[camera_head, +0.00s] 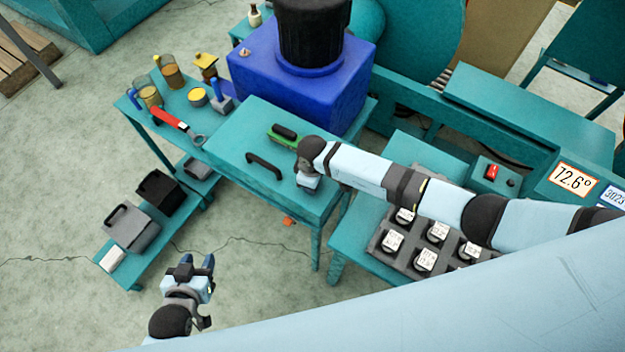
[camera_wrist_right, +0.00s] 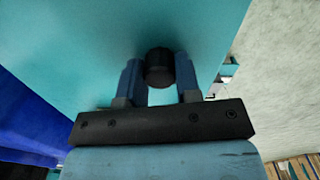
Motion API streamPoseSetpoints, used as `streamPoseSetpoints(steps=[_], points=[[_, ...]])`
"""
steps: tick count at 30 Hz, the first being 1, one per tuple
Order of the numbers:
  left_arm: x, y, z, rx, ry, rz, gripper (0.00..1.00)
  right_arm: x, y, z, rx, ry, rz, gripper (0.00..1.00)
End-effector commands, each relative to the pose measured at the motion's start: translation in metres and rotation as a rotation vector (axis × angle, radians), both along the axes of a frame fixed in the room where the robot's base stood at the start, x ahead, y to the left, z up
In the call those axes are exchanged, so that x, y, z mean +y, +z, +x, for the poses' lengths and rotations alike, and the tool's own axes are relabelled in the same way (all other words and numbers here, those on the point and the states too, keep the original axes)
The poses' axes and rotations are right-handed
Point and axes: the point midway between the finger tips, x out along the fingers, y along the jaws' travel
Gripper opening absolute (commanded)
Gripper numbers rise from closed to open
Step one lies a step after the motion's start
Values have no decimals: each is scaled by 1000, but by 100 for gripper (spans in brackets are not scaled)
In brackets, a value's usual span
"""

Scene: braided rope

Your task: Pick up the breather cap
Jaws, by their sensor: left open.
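A round black part, which I take to be the breather cap (camera_wrist_right: 159,68), shows in the right wrist view above the teal tabletop (camera_wrist_right: 100,40). My right gripper (camera_wrist_right: 160,75) has one blue finger against each side of it, and no clear gap shows. In the head view my right gripper (camera_head: 308,182) is over the right end of the teal table (camera_head: 225,150), and its wrist hides the cap. Whether the cap touches the tabletop is not clear. My left gripper (camera_head: 198,263) is open and empty, over the floor at the lower left.
On the table lie a black handle (camera_head: 264,166), a green tool (camera_head: 284,136) and a red-handled tool (camera_head: 178,125). A blue housing (camera_head: 290,80) stands behind. Jars (camera_head: 172,72) are at the left end. A grey tray (camera_head: 378,240) with labelled parts is under my right arm.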

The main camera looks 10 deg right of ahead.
Motion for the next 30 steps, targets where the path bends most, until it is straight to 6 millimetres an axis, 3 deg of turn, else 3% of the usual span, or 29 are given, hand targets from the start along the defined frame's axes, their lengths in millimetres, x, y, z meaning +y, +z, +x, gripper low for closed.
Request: streamPoseSetpoints(steps=[3,6,17,30], points=[[0,1,1,-2,0,0,43,0,0,0,0,0,0,24],[0,1,1,-2,0,0,43,0,0,0,0,0,0,6],[0,19,2,-3,0,0,43,0,28,0,0,0,0,6],[-1,14,1,0,-1,-1,43,0,50,0,1,0,-1,6]])
